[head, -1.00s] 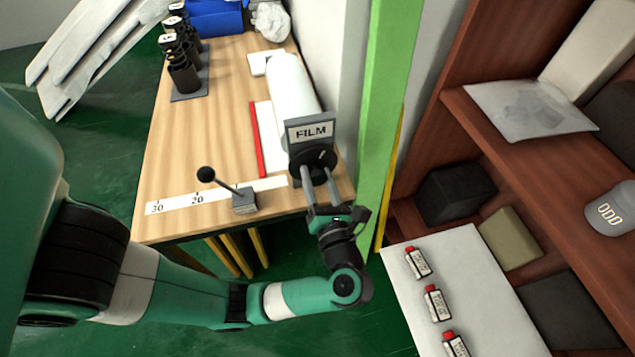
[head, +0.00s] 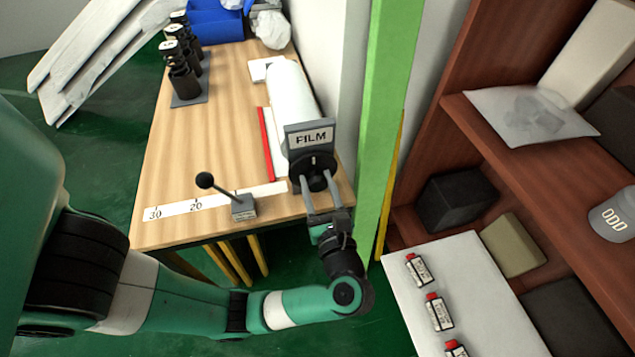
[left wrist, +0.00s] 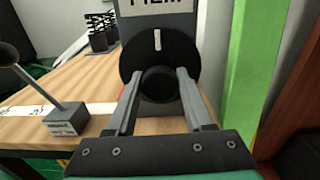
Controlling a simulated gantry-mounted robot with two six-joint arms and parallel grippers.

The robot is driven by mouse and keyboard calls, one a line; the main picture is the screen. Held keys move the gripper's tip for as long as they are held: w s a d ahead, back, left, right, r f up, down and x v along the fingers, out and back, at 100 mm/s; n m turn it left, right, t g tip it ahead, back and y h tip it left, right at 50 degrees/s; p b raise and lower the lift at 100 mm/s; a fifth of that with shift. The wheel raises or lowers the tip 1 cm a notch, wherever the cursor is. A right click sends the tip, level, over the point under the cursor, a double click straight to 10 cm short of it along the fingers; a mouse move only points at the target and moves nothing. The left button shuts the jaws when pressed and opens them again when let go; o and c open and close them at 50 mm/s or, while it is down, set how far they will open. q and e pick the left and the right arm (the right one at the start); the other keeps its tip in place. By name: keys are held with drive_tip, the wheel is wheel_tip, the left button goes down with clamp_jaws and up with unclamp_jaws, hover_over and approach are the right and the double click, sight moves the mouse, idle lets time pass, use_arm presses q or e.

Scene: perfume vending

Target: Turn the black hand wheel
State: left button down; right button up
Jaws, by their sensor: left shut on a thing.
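The black hand wheel (head: 312,168) sits on the front of the grey FILM stand, at the near right end of the wooden table. It is a dark disc with a short pale mark near its top and a round knob at its centre in the left wrist view (left wrist: 158,62). My left gripper (head: 318,187) comes from the near side, and its two fingers are shut on the wheel's knob (left wrist: 158,84). It also shows in the left wrist view (left wrist: 158,92), one finger on each side of the knob. My right gripper is in neither view.
The film roll (head: 292,100) lies behind the stand. A lever with a black ball (head: 205,180) stands left of the wheel, beside a numbered scale strip (head: 180,207). A green post (head: 378,130) rises close to the right. A white shelf with several small red-capped bottles (head: 438,312) is at lower right.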

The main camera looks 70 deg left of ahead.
use_arm(q)
drive_tip(key=shift+c, duration=1.5)
unclamp_jaws()
drive_tip(key=d, duration=1.1)
drive_tip(key=shift+s+d, duration=0.3)
